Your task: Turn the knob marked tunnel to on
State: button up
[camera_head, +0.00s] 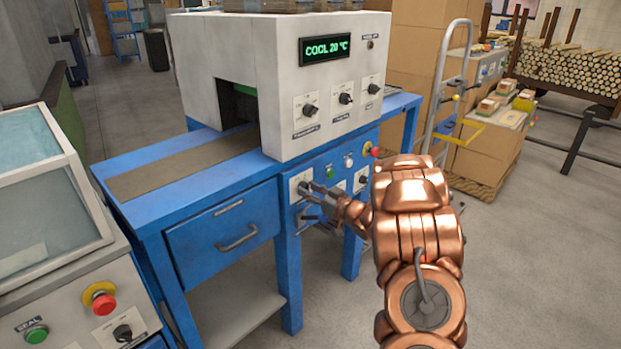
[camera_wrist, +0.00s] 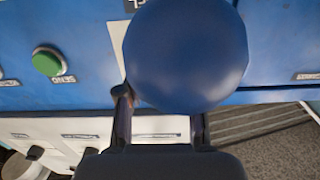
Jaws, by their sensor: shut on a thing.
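My gripper (camera_head: 311,190) is at the left end of the blue front panel, with its fingers around a dark knob (camera_head: 303,187) on a white plate. It is shut on this knob. The fingers hide most of the knob, so its pointing direction cannot be told. In the wrist view, a large smooth blue round shape (camera_wrist: 187,50) covers the space in front of my gripper (camera_wrist: 160,110) and hides the fingertips' contact. The plate's label is mostly covered; only a letter or so shows, so I cannot read the word tunnel.
A green button (camera_head: 329,172) sits right of the held knob; it also shows in the wrist view (camera_wrist: 47,62). Further right are another knob (camera_head: 363,180) and a red stop button (camera_head: 376,152). Several knobs sit on the white housing (camera_head: 230,55) above. A drawer (camera_head: 225,230) is at left.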

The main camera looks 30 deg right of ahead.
jog(key=shift+d+r+m+p, duration=0.15)
jog(key=shift+m+p, duration=0.55)
jog(key=shift+p, duration=0.5)
jog(key=shift+a+r+m+p, duration=0.15)
jog(key=shift+m+p, duration=0.55)
jog(key=shift+p, duration=0.45)
jog(key=shift+d+f+m+p, duration=0.1)
jog(key=shift+f+m+p, duration=0.05)
jog(key=shift+m+p, duration=0.15)
jog(key=o, duration=1.1)
jog(key=shift+f, duration=0.1)
jog(key=shift+o, duration=0.2)
jog(key=v, duration=1.2)
